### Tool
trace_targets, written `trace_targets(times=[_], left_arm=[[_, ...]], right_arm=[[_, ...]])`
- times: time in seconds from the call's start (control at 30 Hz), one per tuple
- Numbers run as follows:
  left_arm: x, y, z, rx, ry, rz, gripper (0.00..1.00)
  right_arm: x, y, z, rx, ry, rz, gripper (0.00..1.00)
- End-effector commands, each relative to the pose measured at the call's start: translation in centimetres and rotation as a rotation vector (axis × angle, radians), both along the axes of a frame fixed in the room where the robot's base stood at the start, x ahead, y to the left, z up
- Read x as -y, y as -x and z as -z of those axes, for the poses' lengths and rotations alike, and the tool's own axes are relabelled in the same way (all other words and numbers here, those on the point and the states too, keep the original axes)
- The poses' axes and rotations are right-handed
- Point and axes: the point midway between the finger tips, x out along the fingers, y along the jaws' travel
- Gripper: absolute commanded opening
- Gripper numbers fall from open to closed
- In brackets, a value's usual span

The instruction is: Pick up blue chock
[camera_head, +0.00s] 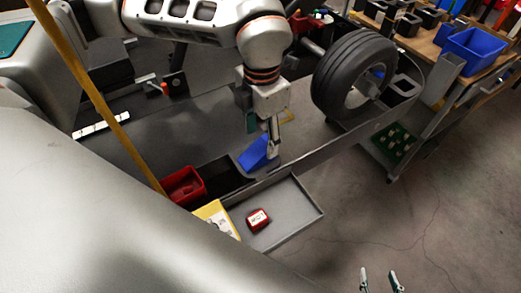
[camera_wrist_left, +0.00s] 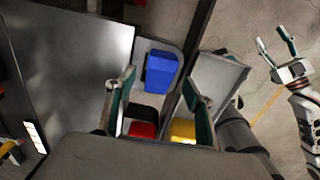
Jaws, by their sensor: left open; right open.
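The blue chock (camera_head: 255,154) sits in a dark-edged section of the grey kart stand (camera_head: 200,135). In the left wrist view the blue chock (camera_wrist_left: 160,70) lies beyond my fingertips, seen between the two fingers and apart from them. My left gripper (camera_head: 262,137) is open and points down above the chock; one finger overlaps its right side in the head view. The open left fingers also show in the left wrist view (camera_wrist_left: 160,90). My right gripper (camera_head: 380,281) is open and empty over the floor at the bottom; it also shows in the left wrist view (camera_wrist_left: 275,47).
A red bin (camera_head: 183,186) and a yellow item (camera_head: 216,216) stand near the chock. A shallow grey tray (camera_head: 302,208) holds a small red box (camera_head: 257,219). A wheel with a black tyre (camera_head: 340,75) stands at right. Blue crate (camera_head: 474,52) on the back bench.

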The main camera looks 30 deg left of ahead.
Motion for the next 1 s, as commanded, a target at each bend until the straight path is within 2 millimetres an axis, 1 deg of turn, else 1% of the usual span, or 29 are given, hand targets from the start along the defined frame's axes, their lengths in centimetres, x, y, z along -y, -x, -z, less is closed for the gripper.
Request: trace_targets(times=[0.1,0.2,0.3,0.47,0.5,0.57,0.6,0.67,1.0], left_arm=[[0.1,0.2,1.8,-0.004,-0.001,-0.001,0.53],[0.1,0.1,2.7,-0.002,0.000,-0.001,0.53],[0.0,0.1,3.1,-0.002,0.000,0.000,0.53],[0.1,0.1,3.1,-0.001,0.000,0.000,0.53],[0.1,0.1,3.1,-0.001,0.000,0.000,0.50],[0.1,0.1,3.1,-0.001,0.000,0.000,0.35],[0.1,0.1,3.1,-0.001,0.000,0.000,0.24],[0.1,0.1,3.1,-0.001,0.000,0.000,0.09],[0.1,0.1,3.0,0.000,0.001,0.000,0.09]], right_arm=[[0.0,-0.2,-0.5,0.005,0.000,0.000,0.47],[0.0,-0.4,-0.8,0.010,-0.001,0.000,0.47],[-0.1,-0.5,-1.0,0.014,-0.002,0.000,0.47],[-0.1,-0.7,-1.1,0.017,-0.003,0.000,0.47],[-0.1,-0.7,-1.1,0.017,-0.003,0.000,0.47],[-0.1,-0.7,-1.1,0.017,-0.003,0.000,0.47],[-0.1,-0.7,-1.1,0.017,-0.003,0.000,0.47],[-0.1,-0.6,-1.1,0.017,-0.003,0.000,0.47],[0.0,-0.5,-0.8,0.012,-0.001,0.001,0.47]])
